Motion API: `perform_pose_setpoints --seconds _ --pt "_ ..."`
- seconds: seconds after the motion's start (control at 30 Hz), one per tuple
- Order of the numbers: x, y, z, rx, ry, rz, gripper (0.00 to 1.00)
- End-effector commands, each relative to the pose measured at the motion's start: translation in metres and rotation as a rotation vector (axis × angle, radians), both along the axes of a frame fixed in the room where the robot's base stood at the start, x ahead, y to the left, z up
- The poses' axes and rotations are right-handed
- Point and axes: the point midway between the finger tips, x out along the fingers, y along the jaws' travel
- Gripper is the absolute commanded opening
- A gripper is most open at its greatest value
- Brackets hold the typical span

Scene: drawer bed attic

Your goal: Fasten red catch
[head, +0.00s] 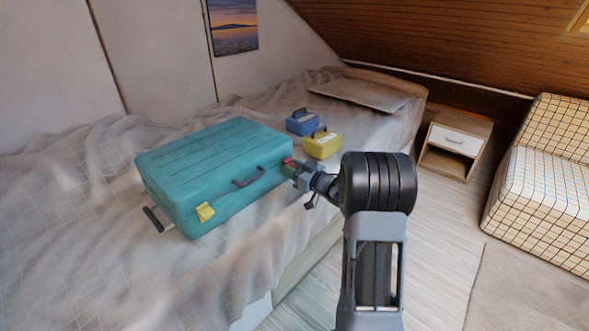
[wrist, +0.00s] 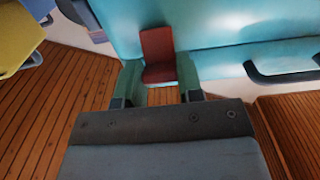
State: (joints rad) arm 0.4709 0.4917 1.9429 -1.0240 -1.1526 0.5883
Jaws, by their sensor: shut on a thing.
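A closed teal suitcase (head: 215,165) lies flat on the bed, its dark handle (head: 249,177) on the front side. The red catch (head: 288,161) is at the right end of that side, largely hidden by my gripper (head: 293,168) in the head view. In the wrist view the red catch (wrist: 157,46) shows as an upper plate against the teal wall and a lower flap bent outward. My gripper (wrist: 159,78) has its green fingers on either side of the flap, shut on it. A yellow catch (head: 205,212) is at the left end of the front.
A blue case (head: 302,122) and a yellow case (head: 322,145) stand on the bed just behind and right of the suitcase. A bedside cabinet (head: 455,144) and a checked armchair (head: 545,185) are at the right. The wooden floor (head: 445,235) between is clear.

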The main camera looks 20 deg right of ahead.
Motion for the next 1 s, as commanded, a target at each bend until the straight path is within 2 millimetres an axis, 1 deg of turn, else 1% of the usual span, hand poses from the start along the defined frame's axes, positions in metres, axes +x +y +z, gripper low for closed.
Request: perform_pose_setpoints --seconds 0.03,0.17,0.2,0.37,0.5,0.87,1.0 --pt "0.000 0.000 0.000 0.000 0.000 -0.001 0.24" --pt "0.000 0.000 0.000 0.000 0.000 -0.001 0.12" --pt "0.000 0.000 0.000 0.000 0.000 -0.001 0.10" --pt "0.001 0.000 0.008 -0.012 0.029 0.000 0.10" --pt "0.004 0.001 0.015 -0.044 0.101 0.000 0.10" --pt "0.010 0.004 0.022 -0.124 0.282 -0.001 0.10" --pt "0.012 0.005 0.020 -0.148 0.332 -0.001 0.10"
